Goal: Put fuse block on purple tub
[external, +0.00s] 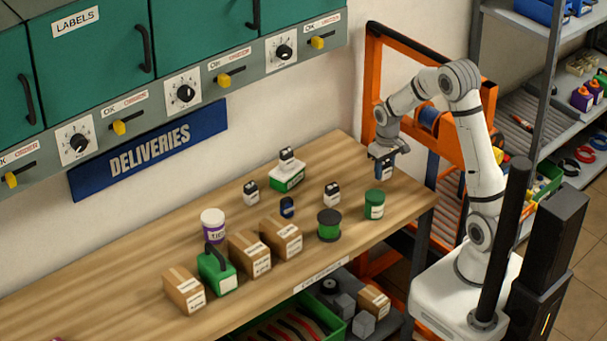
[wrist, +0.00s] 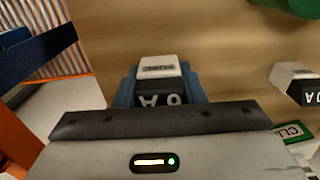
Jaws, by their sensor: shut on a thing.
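My gripper (external: 386,168) is shut on a fuse block, held above the right end of the bench. In the wrist view the fuse block (wrist: 160,68) has a white labelled top and a dark lower part, between the blue fingers (wrist: 158,88). The purple tub (external: 213,223) is a white-lidded tub with a purple and white side, upright toward the bench's middle. It is well to the left of my gripper and apart from it. Similar black and white fuse blocks stand on the bench (external: 332,194) (external: 250,193), and one (external: 287,159) sits on a green clips box (external: 288,179).
A green tub (external: 374,204) stands below and left of my gripper. A dark spool with green (external: 329,226), cardboard boxes (external: 249,254) and a green handled case (external: 216,270) line the bench front. A small blue item (external: 287,207) stands mid-bench. An orange frame (external: 375,85) rises behind the arm.

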